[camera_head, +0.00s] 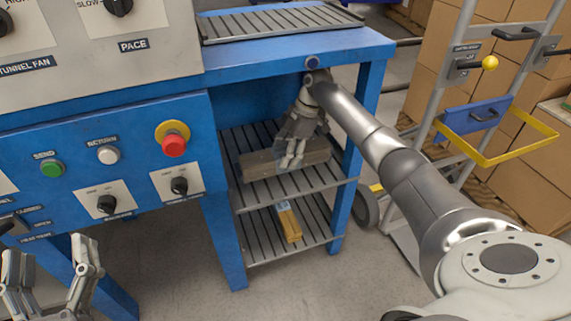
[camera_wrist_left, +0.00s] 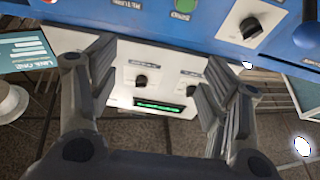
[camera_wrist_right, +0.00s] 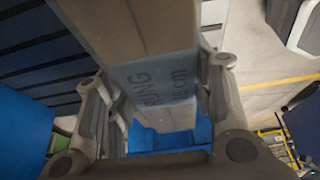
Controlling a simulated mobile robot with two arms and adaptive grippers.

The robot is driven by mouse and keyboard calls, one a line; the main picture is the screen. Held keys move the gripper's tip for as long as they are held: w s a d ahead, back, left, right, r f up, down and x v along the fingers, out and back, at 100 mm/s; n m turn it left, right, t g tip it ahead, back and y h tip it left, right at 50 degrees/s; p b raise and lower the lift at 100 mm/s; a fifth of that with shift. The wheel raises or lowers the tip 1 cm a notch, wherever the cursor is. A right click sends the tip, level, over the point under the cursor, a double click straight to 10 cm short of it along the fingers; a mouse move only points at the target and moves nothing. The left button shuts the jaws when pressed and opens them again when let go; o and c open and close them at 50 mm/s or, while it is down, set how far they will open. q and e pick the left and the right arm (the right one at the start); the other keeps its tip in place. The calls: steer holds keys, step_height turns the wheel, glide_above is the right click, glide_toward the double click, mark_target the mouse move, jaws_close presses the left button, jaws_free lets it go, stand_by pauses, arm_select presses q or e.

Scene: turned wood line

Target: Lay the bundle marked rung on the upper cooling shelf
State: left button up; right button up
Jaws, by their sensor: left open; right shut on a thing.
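The rung bundle (camera_head: 257,166) is a long grey-brown wooden block with a pale blue band, and the band reads "RUNG" in the right wrist view (camera_wrist_right: 160,85). My right gripper (camera_head: 292,158) is shut on its middle from above. The bundle lies lengthwise over the upper cooling shelf (camera_head: 300,188), a grey slatted rack inside the blue frame. I cannot tell whether its underside touches the slats. My left gripper (camera_head: 48,290) is open and empty at the lower left, in front of the control panel.
A smaller yellow-brown bundle (camera_head: 289,222) lies on the lower shelf (camera_head: 265,245). A blue post (camera_head: 341,215) stands at the shelves' right front. The blue top with a slatted rack (camera_head: 280,22) overhangs the shelves. A trolley (camera_head: 440,110) and cartons (camera_head: 530,165) stand at right.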

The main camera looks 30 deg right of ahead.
mark_target(295, 149)
arm_select(q)
steer(key=s+r+t+h+b, duration=0.1)
steer(key=s+r+t, duration=0.3)
steer(key=r, duration=0.2)
steer(key=shift+h+b, duration=0.3)
arm_select(e)
step_height(295, 149, down, 3)
steer(key=shift+f, duration=0.2)
arm_select(q)
steer(key=shift+a, duration=0.1)
arm_select(e)
steer(key=o, duration=1.4)
steer(key=shift+f, duration=0.1)
steer(key=shift+c, duration=0.2)
steer(key=shift+r, duration=0.2)
steer(key=p+v, duration=0.2)
steer(key=v, duration=0.4)
steer(key=shift+d+r, duration=0.25)
arm_select(q)
steer(key=w+f+g+y, duration=0.2)
steer(key=w+f+g, duration=0.2)
steer(key=f, duration=0.5)
steer(key=shift+w+f+g+y+p, duration=0.3)
steer(key=shift+w+f+g, duration=0.1)
steer(key=shift+g, duration=0.7)
arm_select(e)
steer(key=shift+s+d+r, duration=0.1)
steer(key=shift+r, duration=0.2)
arm_select(q)
steer(key=shift+a, duration=0.1)
